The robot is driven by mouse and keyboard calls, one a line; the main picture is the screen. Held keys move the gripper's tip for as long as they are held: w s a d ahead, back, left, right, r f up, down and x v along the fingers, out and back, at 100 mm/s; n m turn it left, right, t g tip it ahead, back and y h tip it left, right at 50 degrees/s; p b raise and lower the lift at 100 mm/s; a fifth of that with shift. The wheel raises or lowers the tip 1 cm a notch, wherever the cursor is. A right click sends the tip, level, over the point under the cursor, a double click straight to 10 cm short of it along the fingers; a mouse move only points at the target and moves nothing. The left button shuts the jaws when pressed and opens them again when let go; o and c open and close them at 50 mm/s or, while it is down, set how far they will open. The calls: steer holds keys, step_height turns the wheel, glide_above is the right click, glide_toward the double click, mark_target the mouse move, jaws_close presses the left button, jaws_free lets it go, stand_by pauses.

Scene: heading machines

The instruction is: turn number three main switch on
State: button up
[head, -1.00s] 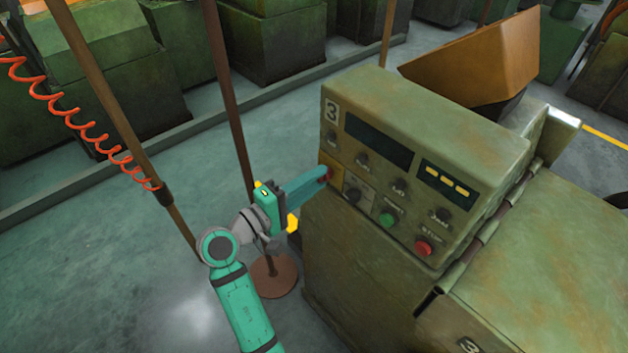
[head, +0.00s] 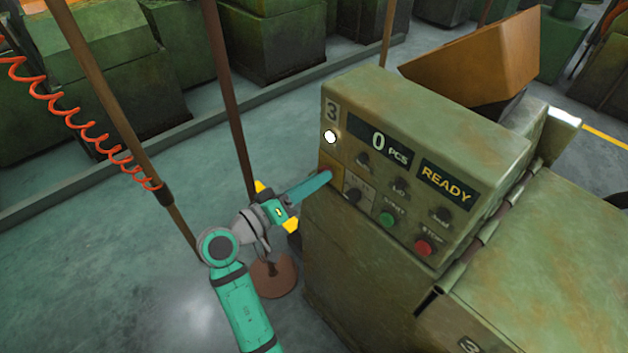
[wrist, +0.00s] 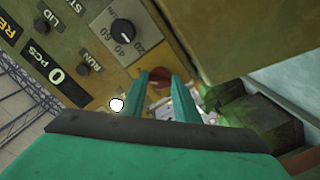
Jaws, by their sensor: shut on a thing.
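The number three machine's control panel (head: 400,172) faces me in the head view, with a "3" at its upper left corner. The main switch is a red knob (wrist: 159,76) on a yellow plate (head: 339,180) at the panel's lower left. My gripper (head: 326,177) is shut on this knob, its teal fingers on either side of it in the wrist view. The fingers hide the knob in the head view. A round lamp (head: 330,137) glows white. The display (head: 388,143) reads "0 PCS" and the smaller one (head: 446,183) reads "READY".
A black dial (wrist: 122,31) sits just beside the main switch. A green button (head: 387,219) and a red stop button (head: 424,247) are to its right. A brown post with a round base (head: 271,278) stands behind my gripper. A coiled red hose (head: 75,125) hangs at left.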

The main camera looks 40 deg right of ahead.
steer(key=shift+m, duration=0.3)
steer(key=o, duration=1)
steer(key=shift+o, duration=0.2)
steer(key=shift+a, duration=0.1)
steer(key=a, duration=1)
steer(key=shift+s+a, duration=0.3)
steer(key=shift+s, duration=0.15)
